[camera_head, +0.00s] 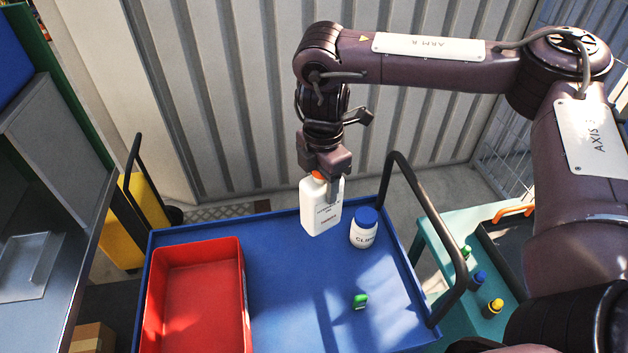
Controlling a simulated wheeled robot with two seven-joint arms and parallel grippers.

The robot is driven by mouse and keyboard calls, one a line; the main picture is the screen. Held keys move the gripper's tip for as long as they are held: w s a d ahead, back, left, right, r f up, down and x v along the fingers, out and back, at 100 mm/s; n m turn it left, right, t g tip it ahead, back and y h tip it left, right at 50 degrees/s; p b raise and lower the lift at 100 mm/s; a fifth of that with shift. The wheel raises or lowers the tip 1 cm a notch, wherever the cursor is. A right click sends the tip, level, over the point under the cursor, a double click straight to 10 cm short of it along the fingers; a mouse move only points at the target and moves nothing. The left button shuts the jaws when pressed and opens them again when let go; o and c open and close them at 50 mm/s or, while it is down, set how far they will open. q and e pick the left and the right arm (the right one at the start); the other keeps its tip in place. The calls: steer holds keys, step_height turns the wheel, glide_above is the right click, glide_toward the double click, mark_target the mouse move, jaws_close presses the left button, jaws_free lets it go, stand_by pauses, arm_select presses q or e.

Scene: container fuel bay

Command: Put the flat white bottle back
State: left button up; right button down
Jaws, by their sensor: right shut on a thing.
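The flat white bottle (321,209) with an orange cap is upright over the far part of the blue cart top. My right gripper (326,181) points down and is shut on it near its cap. The bottle's base is close to the cart surface; I cannot tell whether it touches. My left gripper is not in view.
A white jar with a blue lid (364,230) stands just right of the bottle. A small green item (360,301) lies nearer, and a red bin (241,283) fills the cart's left side. A teal table (431,226) stands right.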

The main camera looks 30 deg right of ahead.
mark_target(308, 190)
steer(key=shift+r, duration=0.35)
steer(key=m, duration=0.2)
steer(key=a+m, duration=0.1)
steer(key=m, duration=0.1)
steer(key=shift+s, duration=0.2)
steer(key=m, duration=0.2)
steer(key=a+m, duration=0.1)
steer(key=m, duration=0.3)
steer(key=shift+s+a+f, duration=0.1)
steer(key=shift+s+a, duration=0.2)
steer(key=shift+s, duration=0.05)
steer(key=m, duration=0.3)
steer(key=a+m, duration=0.1)
steer(key=shift+s+m, duration=0.25)
steer(key=shift+m, duration=0.05)
steer(key=m, duration=0.3)
steer(key=a+m, duration=0.1)
steer(key=m, duration=0.1)
steer(key=shift+s+a+f, duration=0.1)
steer(key=shift+s, duration=0.2)
